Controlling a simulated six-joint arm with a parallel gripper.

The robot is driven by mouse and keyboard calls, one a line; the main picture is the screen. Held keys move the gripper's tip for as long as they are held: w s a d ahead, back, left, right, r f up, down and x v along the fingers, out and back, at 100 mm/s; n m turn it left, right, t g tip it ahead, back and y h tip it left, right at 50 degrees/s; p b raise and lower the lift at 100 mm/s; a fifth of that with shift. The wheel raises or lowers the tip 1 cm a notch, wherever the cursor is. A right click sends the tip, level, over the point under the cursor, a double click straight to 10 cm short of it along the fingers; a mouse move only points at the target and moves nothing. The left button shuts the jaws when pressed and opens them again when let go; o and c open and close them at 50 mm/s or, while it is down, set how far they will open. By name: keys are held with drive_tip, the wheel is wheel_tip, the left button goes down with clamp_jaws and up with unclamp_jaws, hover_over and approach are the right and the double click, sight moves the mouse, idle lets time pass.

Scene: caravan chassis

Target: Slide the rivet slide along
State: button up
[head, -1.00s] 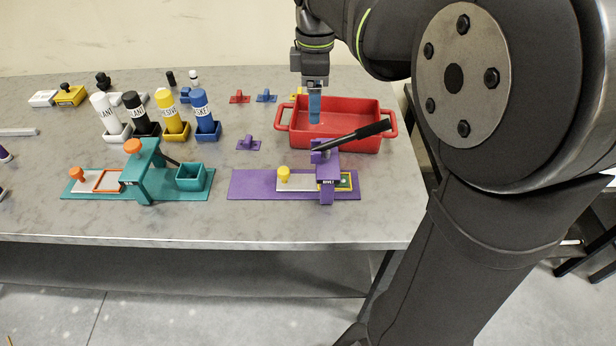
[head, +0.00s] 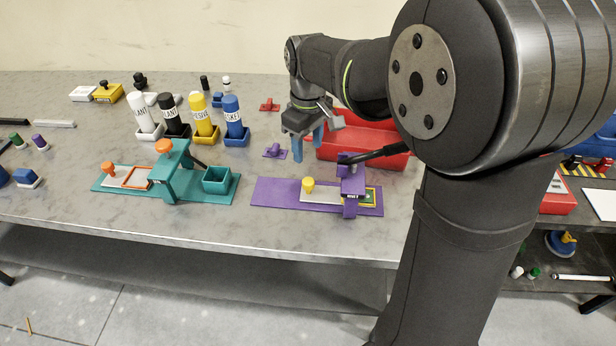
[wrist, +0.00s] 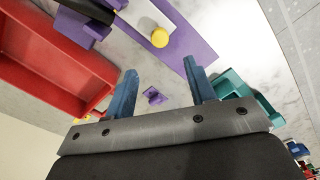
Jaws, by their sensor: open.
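The rivet station is a purple base (head: 275,195) with a purple press (head: 351,188) and a black lever (head: 378,153). On it lies the rivet slide, a pale plate (head: 322,195) with a yellow knob (head: 308,184), to the left of the press. A yellow-framed green piece (head: 371,195) shows at the right of the press. In the wrist view the yellow knob (wrist: 160,38) and the purple base (wrist: 196,35) are at the top. My gripper (head: 308,149) is open and empty above the table, behind the rivet station. Its blue fingers (wrist: 163,90) are well apart.
A red tray (head: 365,150) stands behind the press, close to my gripper. A small purple part (head: 274,152) lies left of the fingers. A teal station (head: 165,190) stands to the left, with several labelled bottles (head: 203,116) behind it.

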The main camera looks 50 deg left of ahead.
sight(308, 181)
wheel_tip(308, 181, down, 11)
idle(0.3)
